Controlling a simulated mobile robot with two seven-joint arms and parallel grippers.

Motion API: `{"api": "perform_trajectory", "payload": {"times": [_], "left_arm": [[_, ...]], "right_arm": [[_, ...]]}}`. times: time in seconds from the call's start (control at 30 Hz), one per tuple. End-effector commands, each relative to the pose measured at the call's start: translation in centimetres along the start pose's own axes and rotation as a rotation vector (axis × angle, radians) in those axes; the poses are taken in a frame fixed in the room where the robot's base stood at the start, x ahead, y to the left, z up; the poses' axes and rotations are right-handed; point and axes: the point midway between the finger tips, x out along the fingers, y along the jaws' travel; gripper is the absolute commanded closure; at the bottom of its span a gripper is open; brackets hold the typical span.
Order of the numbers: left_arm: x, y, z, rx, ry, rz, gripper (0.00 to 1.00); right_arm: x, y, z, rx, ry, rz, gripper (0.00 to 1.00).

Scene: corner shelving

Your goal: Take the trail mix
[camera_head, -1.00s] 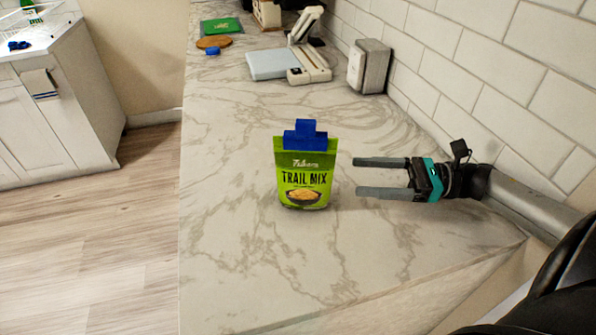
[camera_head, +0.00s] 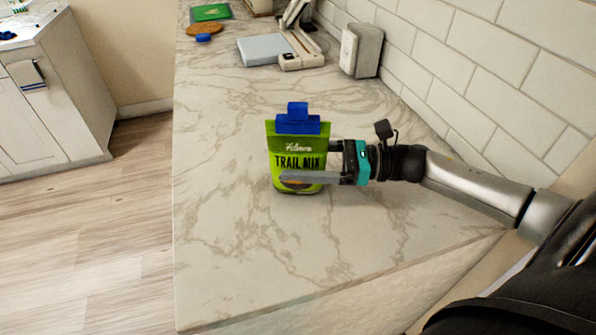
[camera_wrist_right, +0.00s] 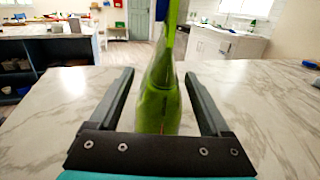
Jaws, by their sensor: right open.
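The trail mix (camera_head: 284,144) is a green pouch with a blue clip (camera_head: 298,122) on its top, standing upright on the marble counter in the head view. My right gripper (camera_head: 300,168) is open around it, coming from the right. One finger crosses in front of the pouch's lower part; the other goes behind it and is partly hidden. In the right wrist view the pouch (camera_wrist_right: 162,100) stands edge-on between the two open fingers, with visible gaps on both sides. My left gripper is not in view.
The marble counter (camera_head: 225,250) is clear around the pouch. Farther back are a white and grey device (camera_head: 300,50), a grey box (camera_head: 360,50), a round wooden board (camera_head: 206,29) and a green item (camera_head: 211,12). A tiled wall (camera_head: 470,70) bounds the right.

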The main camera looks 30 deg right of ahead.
Motion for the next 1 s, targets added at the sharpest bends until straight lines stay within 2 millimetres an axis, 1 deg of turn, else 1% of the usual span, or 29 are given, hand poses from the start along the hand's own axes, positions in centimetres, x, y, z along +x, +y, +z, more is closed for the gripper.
{"api": "perform_trajectory", "payload": {"times": [0.07, 0.27, 1.0], "left_arm": [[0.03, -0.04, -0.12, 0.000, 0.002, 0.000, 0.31], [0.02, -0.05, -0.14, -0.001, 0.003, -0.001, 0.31], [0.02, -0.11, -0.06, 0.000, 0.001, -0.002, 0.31]], "right_arm": [[0.29, -0.01, 0.04, -0.001, -0.001, 0.000, 0.19], [0.30, 0.00, 0.01, 0.000, 0.000, -0.001, 0.19], [0.27, 0.01, -0.01, 0.000, 0.000, 0.000, 1.00]]}}
